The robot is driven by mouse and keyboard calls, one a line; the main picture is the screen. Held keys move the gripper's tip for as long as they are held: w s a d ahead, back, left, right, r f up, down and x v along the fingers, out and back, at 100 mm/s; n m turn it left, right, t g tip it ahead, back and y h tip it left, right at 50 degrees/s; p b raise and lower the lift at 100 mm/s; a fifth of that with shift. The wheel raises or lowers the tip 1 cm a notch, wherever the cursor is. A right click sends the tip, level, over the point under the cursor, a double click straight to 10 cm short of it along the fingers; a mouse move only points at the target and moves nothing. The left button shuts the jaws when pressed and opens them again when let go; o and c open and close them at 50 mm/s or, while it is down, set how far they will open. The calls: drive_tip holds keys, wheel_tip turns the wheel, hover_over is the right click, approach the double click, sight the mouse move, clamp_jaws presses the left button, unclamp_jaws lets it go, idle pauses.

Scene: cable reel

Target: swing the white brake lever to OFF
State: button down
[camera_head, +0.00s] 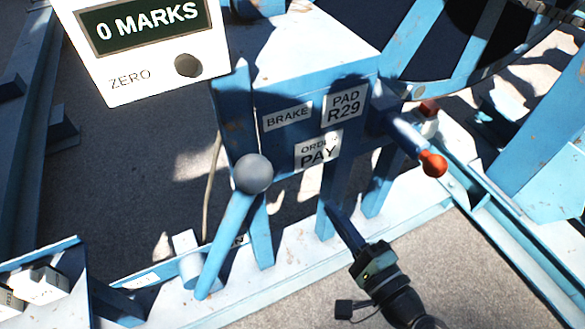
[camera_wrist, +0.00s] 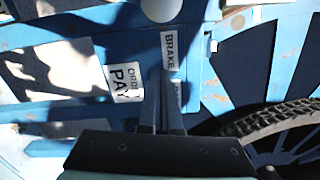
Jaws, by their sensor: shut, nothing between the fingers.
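The brake lever (camera_head: 224,236) is a blue bar with a pale grey ball knob (camera_head: 253,174) at its top. It leans up and to the right from a pivot low on the blue frame, in front of the panel. A pale round knob (camera_wrist: 162,8), probably the same one, is cut off at the top of the wrist view. My gripper (camera_head: 333,210) is shut and empty, to the right of the knob and lower in the picture, apart from it. In the wrist view its closed fingers (camera_wrist: 159,75) overlap the panel near the BRAKE label (camera_wrist: 170,50). No OFF mark is readable.
The panel carries BRAKE (camera_head: 287,116), PAD R29 (camera_head: 345,105) and PAY labels. An orange-red knob (camera_head: 433,163) on a blue handle sticks out to its right. A white counter box (camera_head: 150,50) reads 0 MARKS. Blue frame legs stand behind my gripper.

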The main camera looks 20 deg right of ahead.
drive_tip(key=w+a+p, duration=0.4)
drive_tip(key=w, duration=0.6)
drive_tip(key=shift+w+a+r, duration=0.3)
drive_tip(key=shift+a+r, duration=0.1)
drive_tip(key=shift+r, duration=0.05)
